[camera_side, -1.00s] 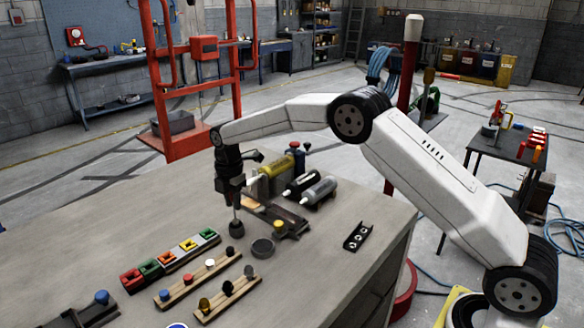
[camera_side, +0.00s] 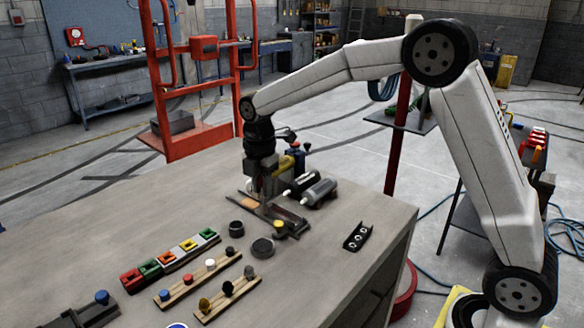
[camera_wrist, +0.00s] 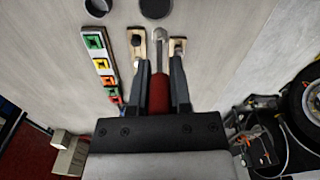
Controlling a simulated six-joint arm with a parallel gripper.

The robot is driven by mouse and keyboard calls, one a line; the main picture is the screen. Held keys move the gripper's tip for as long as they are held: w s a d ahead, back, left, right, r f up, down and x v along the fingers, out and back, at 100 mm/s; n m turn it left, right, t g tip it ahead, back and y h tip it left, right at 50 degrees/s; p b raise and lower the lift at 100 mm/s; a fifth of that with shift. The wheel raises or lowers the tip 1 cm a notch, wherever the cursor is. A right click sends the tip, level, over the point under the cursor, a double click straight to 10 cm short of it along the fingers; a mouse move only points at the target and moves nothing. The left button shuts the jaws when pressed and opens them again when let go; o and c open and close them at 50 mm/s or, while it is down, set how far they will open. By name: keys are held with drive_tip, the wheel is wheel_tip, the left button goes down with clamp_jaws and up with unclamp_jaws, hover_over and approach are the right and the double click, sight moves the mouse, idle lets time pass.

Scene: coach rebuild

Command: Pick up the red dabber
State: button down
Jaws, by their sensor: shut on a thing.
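My gripper (camera_wrist: 161,78) is shut on the red dabber (camera_wrist: 159,95). In the wrist view the dabber's red body lies between the two dark fingers, and a grey shaft reaches beyond them. In the side view my gripper (camera_side: 266,203) points down over the dark tray (camera_side: 296,222) near the middle of the bench. The dabber cannot be made out clearly in the side view. Whether it touches the tray cannot be told.
A dark open pot (camera_side: 236,228) and a round dark disc (camera_side: 262,248) stand just in front of my gripper. A row of coloured blocks (camera_side: 170,257) and two wooden strips with pegs (camera_side: 202,279) lie front left. Grey and black bottles (camera_side: 318,192) lie behind right.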

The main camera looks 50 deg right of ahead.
drive_tip(key=shift+s+r, duration=0.4)
drive_tip(key=shift+s, duration=0.45)
drive_tip(key=shift+s+r, duration=0.35)
drive_tip(key=shift+s, duration=0.45)
idle(0.7)
drive_tip(key=shift+w+a+f, duration=0.1)
drive_tip(key=shift+w+f, duration=0.9)
drive_tip(key=shift+f, duration=0.2)
drive_tip(key=shift+w+a+f, duration=0.1)
drive_tip(key=shift+w+f, duration=0.9)
drive_tip(key=shift+f, duration=0.2)
drive_tip(key=shift+f, duration=0.15)
drive_tip(key=shift+f, duration=2.8)
drive_tip(key=shift+f, duration=0.55)
